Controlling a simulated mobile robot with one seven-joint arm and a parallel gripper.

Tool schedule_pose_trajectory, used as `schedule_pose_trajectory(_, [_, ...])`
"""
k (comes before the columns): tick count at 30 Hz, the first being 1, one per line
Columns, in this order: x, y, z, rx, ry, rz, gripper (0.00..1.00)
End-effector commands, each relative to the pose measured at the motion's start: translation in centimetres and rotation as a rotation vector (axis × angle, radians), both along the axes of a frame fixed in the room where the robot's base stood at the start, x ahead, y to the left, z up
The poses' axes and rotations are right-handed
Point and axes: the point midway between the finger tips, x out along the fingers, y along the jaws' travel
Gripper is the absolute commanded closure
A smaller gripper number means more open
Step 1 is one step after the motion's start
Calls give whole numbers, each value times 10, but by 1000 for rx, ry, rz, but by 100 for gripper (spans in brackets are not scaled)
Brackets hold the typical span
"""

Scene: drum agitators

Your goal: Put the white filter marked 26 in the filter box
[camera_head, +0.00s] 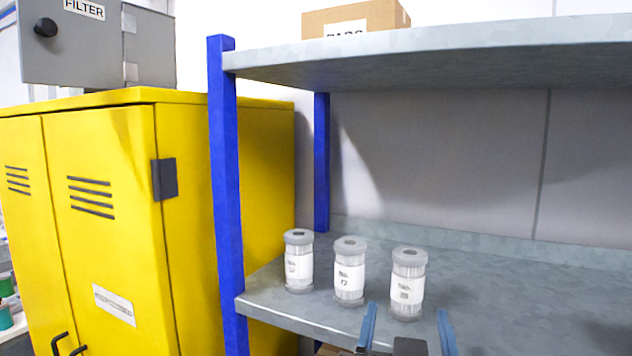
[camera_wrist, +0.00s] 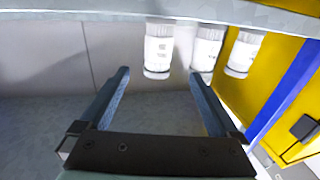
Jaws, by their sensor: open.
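Three clear filters with grey caps and white labels stand upright in a row on the lower shelf: a left one (camera_head: 299,262), a middle one (camera_head: 349,272) and a right one (camera_head: 407,285). Their label numbers are too small to read surely. The grey filter box (camera_head: 80,45), labelled FILTER, sits on the yellow cabinet with its black-knobbed front shut. My gripper (camera_head: 407,328) is open and empty, just in front of the right filter. In the wrist view, which looks inverted, that filter (camera_wrist: 158,52) lies beyond and between my fingertips (camera_wrist: 160,76), apart from them.
The lower shelf (camera_head: 520,290) is bare to the right of the filters. An upper shelf (camera_head: 450,50) hangs above them and carries a cardboard box (camera_head: 370,15). A blue post (camera_head: 225,190) stands between the shelf and the yellow cabinet (camera_head: 110,200).

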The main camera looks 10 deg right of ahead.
Motion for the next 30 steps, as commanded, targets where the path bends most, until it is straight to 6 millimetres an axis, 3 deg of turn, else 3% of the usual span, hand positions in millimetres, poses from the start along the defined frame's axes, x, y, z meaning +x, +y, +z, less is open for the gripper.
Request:
schedule_pose_trajectory(2, [-3,16,28,-19,-69,34,3])
schedule_pose_trajectory(5, [-18,52,87,-61,-225,106,3])
schedule_pose_trajectory(9, [-63,109,174,-116,-484,226,3])
schedule_pose_trajectory(13, [-111,147,228,-150,-675,311,3])
schedule_pose_trajectory(18, [-143,167,253,-166,-783,359,3])
schedule_pose_trajectory(27, [-143,167,254,-166,-786,360,3])
schedule_pose_trajectory(30, [-143,167,241,-165,-785,361,3])
